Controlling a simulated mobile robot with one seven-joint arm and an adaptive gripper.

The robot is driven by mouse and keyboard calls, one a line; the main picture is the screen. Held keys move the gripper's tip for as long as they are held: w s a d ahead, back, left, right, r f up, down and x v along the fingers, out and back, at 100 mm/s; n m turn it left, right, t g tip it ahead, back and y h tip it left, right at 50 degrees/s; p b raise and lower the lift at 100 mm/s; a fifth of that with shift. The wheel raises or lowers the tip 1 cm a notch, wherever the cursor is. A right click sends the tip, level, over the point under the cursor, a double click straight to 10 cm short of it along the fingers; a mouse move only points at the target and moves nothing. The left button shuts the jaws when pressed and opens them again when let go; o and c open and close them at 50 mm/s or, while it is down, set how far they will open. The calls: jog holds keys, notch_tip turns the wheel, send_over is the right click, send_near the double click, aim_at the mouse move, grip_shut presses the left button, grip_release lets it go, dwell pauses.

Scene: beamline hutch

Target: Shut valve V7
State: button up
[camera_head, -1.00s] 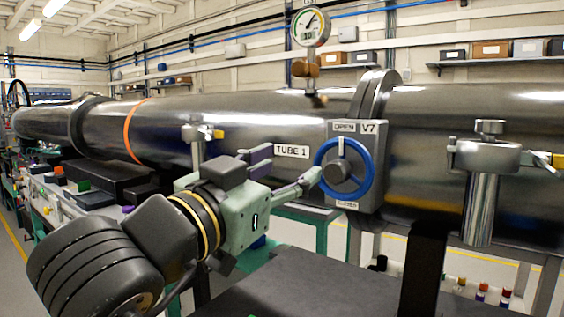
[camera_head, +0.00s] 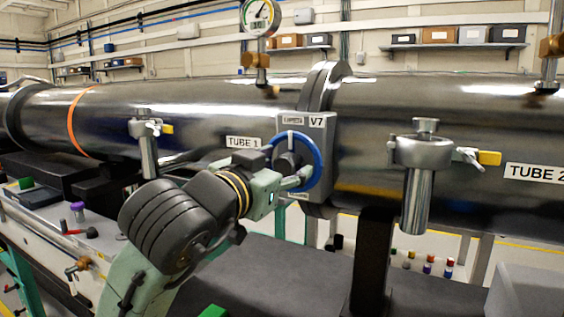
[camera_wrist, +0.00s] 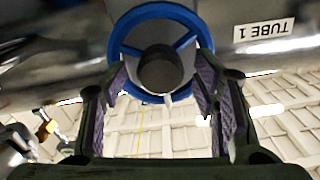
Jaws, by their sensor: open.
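Valve V7 (camera_head: 317,150) is a grey plate on the big steel tube, with a blue handwheel (camera_head: 318,165) around a dark hub. A white mark shows at the top of the wheel, below a small label too blurred to read here. My gripper (camera_head: 287,172) is at the wheel's lower left and front, partly covering it. In the wrist view the picture is upside down: the blue wheel (camera_wrist: 127,25) and hub (camera_wrist: 160,68) face my open gripper (camera_wrist: 160,92), whose purple-padded fingers lie on either side. I cannot tell whether they touch the rim.
A clamp-like fitting (camera_head: 425,152) with a yellow tip sticks out of the tube right of the valve; a similar one (camera_head: 147,140) is at left. A gauge (camera_head: 261,17) stands above. A dark bench (camera_head: 265,265) lies below, and a black support post (camera_head: 372,265) stands under the tube.

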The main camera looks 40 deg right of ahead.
jog(key=shift+d, duration=0.1)
jog(key=shift+c, duration=0.3)
jog(key=c, duration=1.1)
